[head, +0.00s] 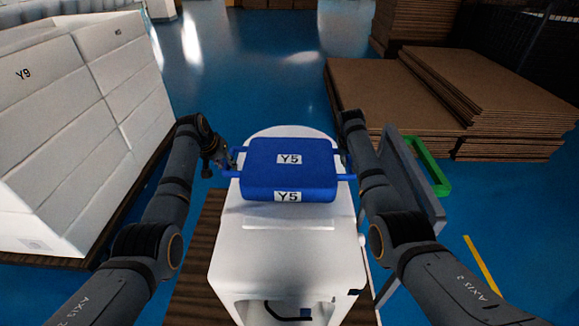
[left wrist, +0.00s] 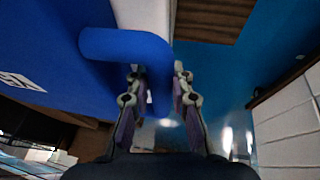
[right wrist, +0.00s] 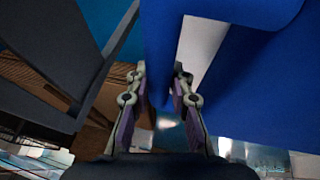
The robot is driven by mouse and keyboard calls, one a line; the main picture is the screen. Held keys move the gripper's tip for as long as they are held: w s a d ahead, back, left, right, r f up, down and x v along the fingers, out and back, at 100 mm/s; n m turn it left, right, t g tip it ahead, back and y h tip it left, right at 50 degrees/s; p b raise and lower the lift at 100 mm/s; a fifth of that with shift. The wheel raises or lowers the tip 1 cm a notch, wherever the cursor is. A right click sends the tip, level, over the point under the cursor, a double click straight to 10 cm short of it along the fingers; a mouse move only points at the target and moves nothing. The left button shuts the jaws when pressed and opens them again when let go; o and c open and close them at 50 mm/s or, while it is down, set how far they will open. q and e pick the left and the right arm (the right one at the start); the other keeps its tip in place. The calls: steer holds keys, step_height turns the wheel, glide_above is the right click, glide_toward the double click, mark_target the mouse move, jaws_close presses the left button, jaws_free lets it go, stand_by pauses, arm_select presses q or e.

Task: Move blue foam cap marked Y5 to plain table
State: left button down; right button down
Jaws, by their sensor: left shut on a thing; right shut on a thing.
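The blue foam cap marked Y5 (head: 289,172) sits over the top of a white toilet (head: 275,262), with side handles. I cannot tell whether it touches the toilet. My left gripper (head: 227,163) is shut on the cap's left handle; the left wrist view shows the blue handle (left wrist: 128,44) between its fingers (left wrist: 157,85). My right gripper (head: 347,165) is at the right handle and shut on it; in the right wrist view its fingers (right wrist: 162,85) flank a blue part of the cap (right wrist: 240,90). No plain table can be clearly made out.
White stacked boxes (head: 75,110), one marked Y9, stand at the left. Flat brown boards (head: 440,105) are stacked at the right. A grey panel (head: 415,185) and a green frame (head: 432,170) stand right of the toilet. Blue floor (head: 260,70) is clear behind.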

arm_select(q)
steer(key=shift+r, duration=0.15)
arm_select(e)
steer(key=shift+r, duration=0.15)
